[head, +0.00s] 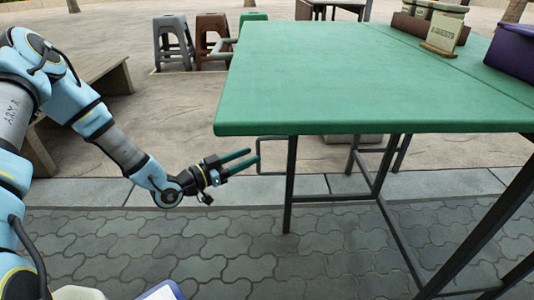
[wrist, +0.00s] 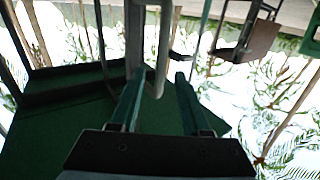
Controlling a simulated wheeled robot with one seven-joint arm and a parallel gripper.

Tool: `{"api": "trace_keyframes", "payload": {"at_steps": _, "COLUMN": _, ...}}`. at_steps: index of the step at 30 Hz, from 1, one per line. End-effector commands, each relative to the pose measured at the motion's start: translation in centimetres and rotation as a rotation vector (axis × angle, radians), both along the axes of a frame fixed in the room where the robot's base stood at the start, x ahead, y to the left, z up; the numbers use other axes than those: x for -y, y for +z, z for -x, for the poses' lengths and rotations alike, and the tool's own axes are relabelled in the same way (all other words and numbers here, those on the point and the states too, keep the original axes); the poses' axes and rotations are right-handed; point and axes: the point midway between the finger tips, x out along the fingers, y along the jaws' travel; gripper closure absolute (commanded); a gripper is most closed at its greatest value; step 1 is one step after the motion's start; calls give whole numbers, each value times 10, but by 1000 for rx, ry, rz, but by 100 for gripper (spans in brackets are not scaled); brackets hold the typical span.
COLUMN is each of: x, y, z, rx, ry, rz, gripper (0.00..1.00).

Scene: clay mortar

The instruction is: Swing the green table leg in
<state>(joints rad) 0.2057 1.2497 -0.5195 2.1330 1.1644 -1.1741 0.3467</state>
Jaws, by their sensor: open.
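The green-topped table (head: 380,75) stands at the right of the head view on dark metal legs. The near-left leg (head: 290,185) is upright under the front edge. A thin grey-green U-shaped bar (head: 272,174) hangs beside it, under the left corner. My gripper (head: 253,156) is open, its two green fingers pointing right at the bar's left side, just below the tabletop. In the wrist view, a pale bar (wrist: 164,45) shows between the open fingers (wrist: 159,75), with a gap on each side. Whether it touches either finger I cannot tell.
Grey (head: 170,42) and brown (head: 213,40) stools stand behind, and a wooden bench (head: 105,75) is at the left. A sign (head: 443,32) and a purple box (head: 512,50) are on the tabletop. The paving before the table is mostly clear.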

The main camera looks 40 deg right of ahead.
Motion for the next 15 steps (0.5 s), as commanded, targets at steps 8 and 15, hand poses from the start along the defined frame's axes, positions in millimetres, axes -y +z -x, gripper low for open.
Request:
{"api": "trace_keyframes", "payload": {"at_steps": 8, "x": 50, "y": -2, "z": 5, "rx": 1, "ry": -1, "rz": 0, "gripper": 53}}
{"api": "trace_keyframes", "payload": {"at_steps": 15, "x": 70, "y": -1, "z": 6, "rx": 0, "ry": 1, "rz": -2, "gripper": 53}}
